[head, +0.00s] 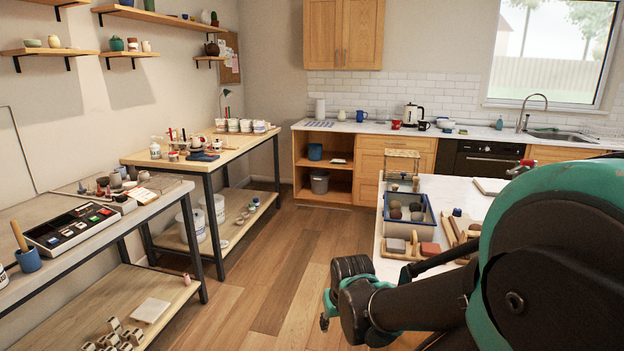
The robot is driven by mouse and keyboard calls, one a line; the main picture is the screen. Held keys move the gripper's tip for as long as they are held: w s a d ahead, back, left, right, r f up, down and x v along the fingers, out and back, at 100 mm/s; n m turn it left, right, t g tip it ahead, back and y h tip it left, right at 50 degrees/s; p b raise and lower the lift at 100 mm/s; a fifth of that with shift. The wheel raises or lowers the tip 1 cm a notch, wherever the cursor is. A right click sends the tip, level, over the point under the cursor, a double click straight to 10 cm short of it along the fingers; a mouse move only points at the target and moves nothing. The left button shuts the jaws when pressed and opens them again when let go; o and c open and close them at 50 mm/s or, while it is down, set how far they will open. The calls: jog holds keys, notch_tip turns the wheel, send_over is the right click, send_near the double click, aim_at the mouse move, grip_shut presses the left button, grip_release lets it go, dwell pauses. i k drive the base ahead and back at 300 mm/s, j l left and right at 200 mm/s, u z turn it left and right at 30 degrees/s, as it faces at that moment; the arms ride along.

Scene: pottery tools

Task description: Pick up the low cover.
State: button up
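I cannot pick out the low cover with certainty; several small things on the tables and shelves are too small to tell apart. A flat pale square piece (151,310) lies on the lower shelf of the near left table. Another flat pale piece (489,186) lies on the white table at right. My dark and teal arm fills the lower right and hides part of that white table. The arm's far end is near the middle bottom, over the floor, but the gripper's fingers do not show clearly.
The grey-topped table (60,222) and wooden table (232,143) line the left wall, holding pots and tools. A blue tray (430,215) with round pieces stands on the white table (455,184). The wooden floor (285,265) between is clear.

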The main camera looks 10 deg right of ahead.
aim_at(404, 181)
jog(key=i+j+u, duration=0.15)
jog(key=u, duration=0.25)
jog(key=i+j+u, duration=0.15)
jog(key=u, duration=0.2)
jog(key=i+u, duration=0.15)
jog(key=u, duration=0.25)
jog(key=i+j, duration=0.1)
jog(key=i, duration=0.25)
jog(key=i+j, duration=0.1)
jog(key=i, duration=0.25)
jog(key=i+z, duration=0.2)
jog(key=z, duration=0.25)
jog(key=i+z, duration=0.2)
jog(key=z, duration=0.2)
jog(key=i+j+z, duration=0.1)
jog(key=z, duration=0.35)
jog(key=i+j, duration=0.05)
jog(key=i, duration=0.05)
